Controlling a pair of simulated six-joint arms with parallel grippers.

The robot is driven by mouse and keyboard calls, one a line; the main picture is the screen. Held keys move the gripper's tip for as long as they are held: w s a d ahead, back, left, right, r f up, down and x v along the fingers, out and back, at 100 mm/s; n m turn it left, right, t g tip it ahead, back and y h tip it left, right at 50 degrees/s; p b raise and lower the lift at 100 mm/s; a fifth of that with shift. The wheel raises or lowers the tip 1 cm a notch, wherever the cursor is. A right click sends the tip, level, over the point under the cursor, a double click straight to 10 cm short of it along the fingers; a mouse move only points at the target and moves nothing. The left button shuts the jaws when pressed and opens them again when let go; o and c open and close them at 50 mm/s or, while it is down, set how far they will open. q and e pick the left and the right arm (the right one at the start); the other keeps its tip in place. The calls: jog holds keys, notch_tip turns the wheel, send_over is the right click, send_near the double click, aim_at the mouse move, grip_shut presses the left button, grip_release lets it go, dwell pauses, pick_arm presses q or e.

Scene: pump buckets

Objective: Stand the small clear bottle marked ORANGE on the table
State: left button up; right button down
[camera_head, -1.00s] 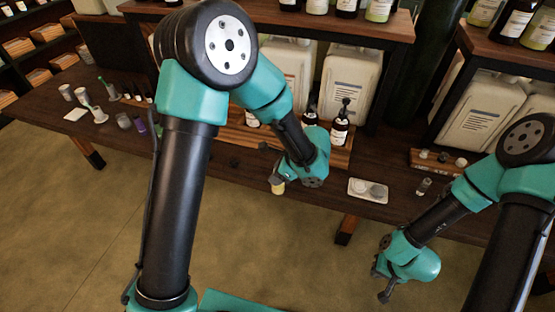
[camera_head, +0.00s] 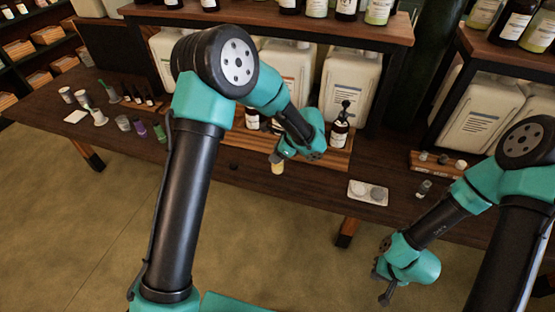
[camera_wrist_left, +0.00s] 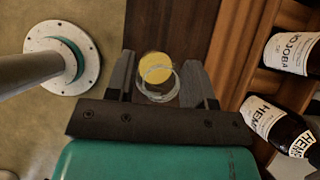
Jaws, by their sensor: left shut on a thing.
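A small clear bottle (camera_head: 277,168) with yellow-orange contents is held below my left gripper (camera_head: 277,158), over the front part of the table (camera_head: 315,182). I cannot tell whether its base touches the wood. In the left wrist view the bottle (camera_wrist_left: 157,68) sits between the two dark fingers of my left gripper (camera_wrist_left: 160,82), which are shut on it. I see it along its length, and no ORANGE marking is readable. My right gripper (camera_head: 382,283) hangs low in front of the table, away from the bottle; its opening is unclear.
Several small items stand at the table's left, including a purple one (camera_head: 141,127).

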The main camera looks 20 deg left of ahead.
pick_arm(q)
jog(key=shift+f, duration=1.8)
jog(key=shift+f, duration=0.1)
jog(key=o, duration=1.1)
jog(key=shift+c, duration=0.2)
jog(key=v, duration=1.2)
